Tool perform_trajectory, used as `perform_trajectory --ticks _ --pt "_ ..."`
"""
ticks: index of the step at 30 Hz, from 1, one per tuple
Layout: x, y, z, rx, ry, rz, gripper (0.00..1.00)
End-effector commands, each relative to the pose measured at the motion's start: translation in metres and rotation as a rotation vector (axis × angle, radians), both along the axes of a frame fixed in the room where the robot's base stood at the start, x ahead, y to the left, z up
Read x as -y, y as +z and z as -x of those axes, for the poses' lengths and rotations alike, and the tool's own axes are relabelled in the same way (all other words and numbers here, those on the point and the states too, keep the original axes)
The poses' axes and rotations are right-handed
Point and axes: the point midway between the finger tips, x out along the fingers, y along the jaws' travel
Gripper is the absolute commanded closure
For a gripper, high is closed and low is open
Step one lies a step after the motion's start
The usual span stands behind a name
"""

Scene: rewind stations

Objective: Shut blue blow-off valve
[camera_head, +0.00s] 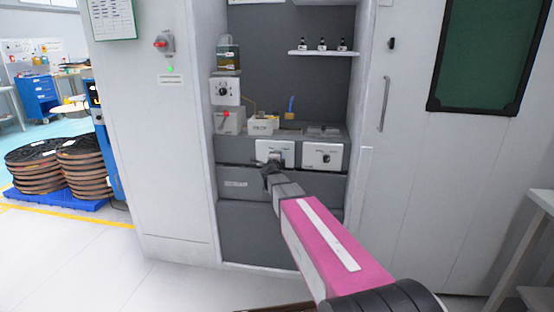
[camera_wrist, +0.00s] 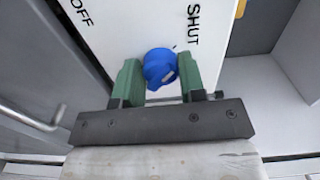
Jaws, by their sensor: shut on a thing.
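The blue blow-off valve knob (camera_wrist: 160,67) sits on a white panel between my gripper's two green fingers. Lettering on the panel reads "OFF" at the left, cut by the picture edge, and "SHUT" at the right. A small pale mark shows on the knob's lower right side. My gripper (camera_wrist: 162,80) is shut on the knob. In the head view my gripper (camera_head: 271,163) reaches the left white panel (camera_head: 282,147) in the cabinet and hides the knob there.
A second white panel with a dark knob (camera_head: 325,157) is to the right. Above are a blue lever on a brass fitting (camera_head: 291,106), a white bin (camera_head: 262,125) and a box with a red switch (camera_head: 228,120). The cabinet's side walls flank my arm. A grey drawer front (camera_head: 240,184) lies below.

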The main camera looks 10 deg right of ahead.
Motion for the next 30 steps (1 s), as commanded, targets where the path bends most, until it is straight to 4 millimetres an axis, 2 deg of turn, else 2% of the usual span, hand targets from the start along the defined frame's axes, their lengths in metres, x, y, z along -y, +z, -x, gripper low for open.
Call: perform_trajectory --ticks 3,4,6,15,20,26,30 --pt "-0.001 -0.001 0.0 -0.002 0.003 0.002 0.86" --pt "-0.001 -0.001 0.0 -0.002 0.002 0.002 0.53" --pt "-0.001 -0.001 0.0 -0.002 0.002 0.002 0.37" --pt "-0.001 0.0 0.001 -0.001 0.001 0.0 0.37" --pt "-0.003 0.0 0.01 -0.001 0.002 0.0 0.37" --pt "-0.011 0.0 0.037 -0.001 0.002 0.0 0.37" --pt "-0.02 0.001 0.063 -0.001 0.003 0.0 0.37"
